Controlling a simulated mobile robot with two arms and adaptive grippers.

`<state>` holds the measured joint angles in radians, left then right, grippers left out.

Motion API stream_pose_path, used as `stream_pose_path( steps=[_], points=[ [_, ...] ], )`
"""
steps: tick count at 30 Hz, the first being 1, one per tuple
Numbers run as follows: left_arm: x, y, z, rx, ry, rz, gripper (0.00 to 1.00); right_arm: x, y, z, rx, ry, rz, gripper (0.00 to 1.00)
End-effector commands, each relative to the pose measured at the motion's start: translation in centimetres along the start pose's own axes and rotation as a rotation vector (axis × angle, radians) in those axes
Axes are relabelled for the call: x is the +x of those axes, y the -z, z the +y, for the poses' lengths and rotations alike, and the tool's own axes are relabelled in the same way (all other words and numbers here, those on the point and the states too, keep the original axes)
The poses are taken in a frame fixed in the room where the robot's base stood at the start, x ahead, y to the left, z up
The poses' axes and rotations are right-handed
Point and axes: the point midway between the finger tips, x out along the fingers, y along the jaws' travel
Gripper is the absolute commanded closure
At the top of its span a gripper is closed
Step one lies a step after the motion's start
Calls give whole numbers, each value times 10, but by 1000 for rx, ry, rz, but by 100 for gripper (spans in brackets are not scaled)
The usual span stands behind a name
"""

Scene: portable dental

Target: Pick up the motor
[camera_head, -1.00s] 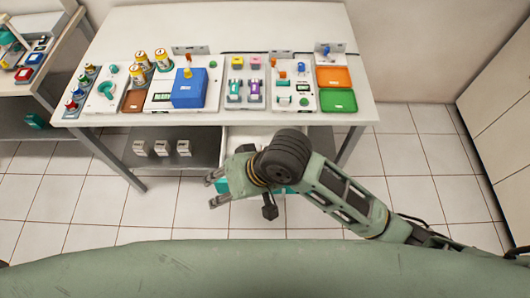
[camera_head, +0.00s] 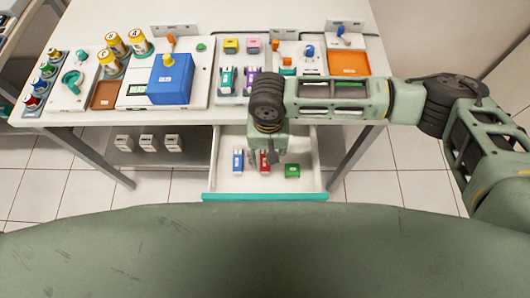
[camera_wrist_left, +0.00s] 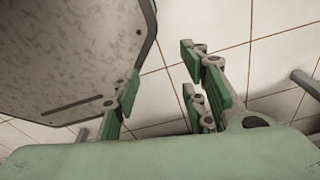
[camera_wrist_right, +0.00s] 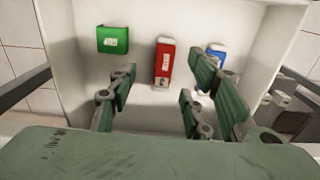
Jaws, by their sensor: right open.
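An open white drawer (camera_head: 310,148) under the table holds a blue item (camera_head: 238,161), a red item (camera_head: 264,162) and a green block (camera_head: 292,171). I cannot tell for certain which is the motor. My right gripper (camera_head: 266,152) points down over the drawer, partly hiding the red item. In the right wrist view the right gripper (camera_wrist_right: 160,98) is open and empty, with the red item (camera_wrist_right: 165,63) ahead between its fingers. The green block (camera_wrist_right: 113,40) and blue item (camera_wrist_right: 214,58) lie to either side. My left gripper (camera_wrist_left: 160,85) is open and empty, seen only in its wrist view.
The table (camera_head: 225,116) above the drawer carries a blue box (camera_head: 171,78), yellow-topped jars (camera_head: 115,43), teal and purple pieces (camera_head: 238,79) and an orange tray (camera_head: 349,63). Small white boxes (camera_head: 148,143) stand on the shelf left of the drawer.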

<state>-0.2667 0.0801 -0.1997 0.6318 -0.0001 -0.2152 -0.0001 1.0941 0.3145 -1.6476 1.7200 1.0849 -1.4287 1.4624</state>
Motion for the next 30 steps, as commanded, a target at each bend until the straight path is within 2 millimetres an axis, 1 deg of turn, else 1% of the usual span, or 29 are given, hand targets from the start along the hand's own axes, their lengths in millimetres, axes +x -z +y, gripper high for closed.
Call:
stream_pose_path(
  steps=[6, 9, 12, 15, 18, 21, 24, 30],
  points=[
    [-6, -48, 8, 0, -9, -69, 60, 24, 1, -2, -2, -1, 0, 55],
    [-9, -60, 10, 0, -12, -87, 60, 38, 4, -5, -2, -3, 1, 55],
    [-10, -60, 10, 0, -12, -85, 60, 54, 6, -7, -3, -2, 0, 55],
    [-9, -48, 8, 0, -10, -70, 60, 64, 6, -7, -3, 0, 0, 55],
    [-8, -31, 6, 0, -7, -44, 60, 69, 6, -6, -4, 0, 1, 55],
    [-7, -20, 4, 0, -5, -26, 60, 69, 6, -7, -4, 0, 1, 55],
    [-7, -19, 4, 0, -5, -25, 60, 69, 6, -6, -4, 0, 1, 56],
    [-7, -30, 6, 0, -7, -43, 60, 69, 5, -6, -4, 0, 0, 73]
  ],
)
